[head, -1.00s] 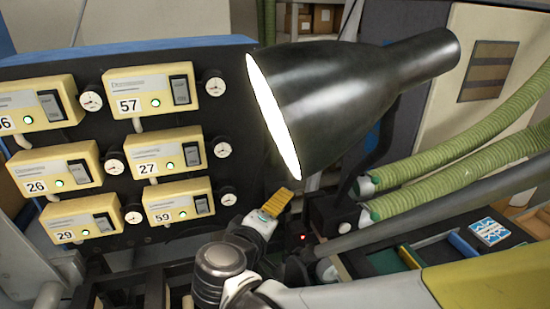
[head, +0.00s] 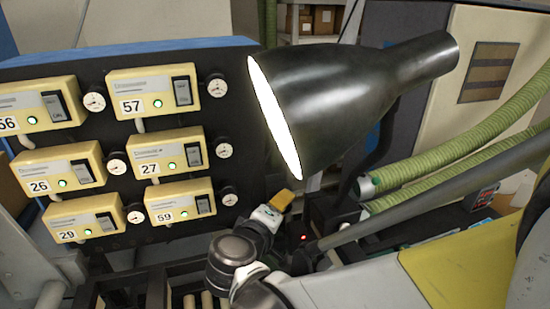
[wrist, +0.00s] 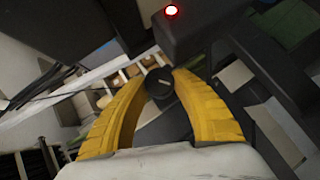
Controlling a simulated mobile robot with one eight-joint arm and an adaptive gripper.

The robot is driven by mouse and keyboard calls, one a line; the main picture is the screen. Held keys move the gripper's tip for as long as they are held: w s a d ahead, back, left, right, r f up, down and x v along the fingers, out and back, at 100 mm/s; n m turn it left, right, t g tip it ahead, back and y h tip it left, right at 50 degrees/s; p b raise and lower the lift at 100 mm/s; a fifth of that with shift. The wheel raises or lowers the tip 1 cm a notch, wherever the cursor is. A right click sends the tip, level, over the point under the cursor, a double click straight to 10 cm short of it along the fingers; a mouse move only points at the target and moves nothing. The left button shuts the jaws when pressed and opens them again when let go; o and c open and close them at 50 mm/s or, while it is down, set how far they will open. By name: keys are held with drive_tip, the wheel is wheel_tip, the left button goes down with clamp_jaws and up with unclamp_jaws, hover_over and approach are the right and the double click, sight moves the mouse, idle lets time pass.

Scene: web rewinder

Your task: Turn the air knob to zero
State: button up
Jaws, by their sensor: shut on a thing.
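A small round black knob (wrist: 159,88) with a short white pointer line shows in the wrist view. It sits between the tips of my gripper's two yellow fingers (wrist: 162,78), and the gripper is shut on it. The pointer line lies nearly level in that picture. No scale around the knob can be read. In the head view my gripper (head: 276,205) is low, just below the lamp and right of the panel. The knob is hidden there behind my gripper and arm.
A black box with a red light (wrist: 171,12) is just beyond the knob. A large black lamp (head: 345,95) hangs over my gripper. A dark panel (head: 130,140) with numbered yellow boxes and dials stands left. Green hoses (head: 450,155) run on the right.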

drive_tip(key=f+b, duration=0.1)
drive_tip(key=b, duration=0.1)
drive_tip(key=shift+a+n+t+h+b, duration=0.1)
drive_tip(key=shift+n+t+h+b, duration=0.2)
drive_tip(key=shift+n+b, duration=0.1)
drive_tip(key=shift+n+t+h+b, duration=0.3)
drive_tip(key=shift+t+b, duration=0.1)
drive_tip(key=shift+b, duration=0.45)
drive_tip(key=shift+r+n+t+h+b, duration=0.1)
drive_tip(key=shift+n+t+h+b, duration=0.3)
drive_tip(key=shift+b, duration=0.75)
drive_tip(key=shift+r+n+b, duration=0.3)
drive_tip(key=shift+n+b, duration=0.05)
drive_tip(key=shift+n, duration=0.05)
drive_tip(key=o, duration=1.2)
drive_tip(key=shift+w, duration=0.1)
